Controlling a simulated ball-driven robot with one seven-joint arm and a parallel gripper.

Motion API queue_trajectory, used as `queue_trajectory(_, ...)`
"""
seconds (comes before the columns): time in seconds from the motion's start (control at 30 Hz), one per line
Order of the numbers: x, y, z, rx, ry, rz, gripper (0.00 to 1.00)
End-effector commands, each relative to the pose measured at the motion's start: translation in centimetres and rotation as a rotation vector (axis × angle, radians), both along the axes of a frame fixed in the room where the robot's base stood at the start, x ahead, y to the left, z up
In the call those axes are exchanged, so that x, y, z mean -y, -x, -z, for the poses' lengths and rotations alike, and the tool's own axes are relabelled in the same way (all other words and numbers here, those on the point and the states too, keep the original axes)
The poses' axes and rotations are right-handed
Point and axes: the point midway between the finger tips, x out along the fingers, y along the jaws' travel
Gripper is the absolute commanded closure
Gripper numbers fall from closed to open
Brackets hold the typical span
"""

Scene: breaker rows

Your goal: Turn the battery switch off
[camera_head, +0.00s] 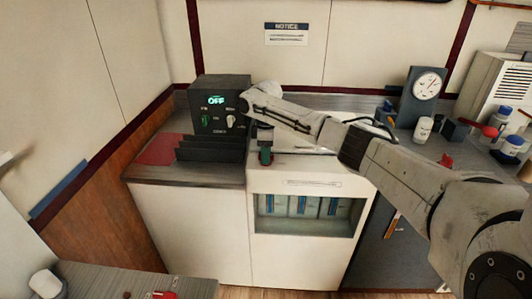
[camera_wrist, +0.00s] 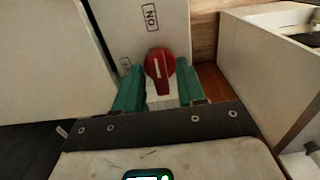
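A red rotary knob (camera_wrist: 160,64) with a white line on it sits on a pale panel (camera_wrist: 122,18) in the wrist view. The line runs nearly upright in that picture. A sideways "ON" label is above the knob; a second label at its left is partly hidden. My gripper (camera_wrist: 159,92) is open, its teal fingers on either side of the knob's lower part. I cannot tell whether they touch it. In the head view my gripper (camera_head: 265,155) is at the left end of the white cabinet; the knob is not visible there.
A dark box (camera_head: 219,88) with a green "OFF" display stands on the counter to the left. A gauge stand (camera_head: 424,88) and several bottles stand at right. The cabinet has a recess (camera_head: 300,225) with blue items. A white-walled open box (camera_wrist: 268,65) is right of the knob.

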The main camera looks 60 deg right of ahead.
Motion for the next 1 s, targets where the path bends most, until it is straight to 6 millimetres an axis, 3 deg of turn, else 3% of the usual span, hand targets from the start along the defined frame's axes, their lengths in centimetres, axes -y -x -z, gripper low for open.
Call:
queue_trajectory(0.4, 0.00, 0.00, -0.04, 0.000, 0.000, 0.000, 1.00)
queue_trajectory(0.77, -0.04, 0.01, -0.06, 0.000, -0.001, -0.019, 1.00)
queue_trajectory(1.0, -0.14, -0.06, -0.15, 0.001, -0.004, -0.124, 1.00)
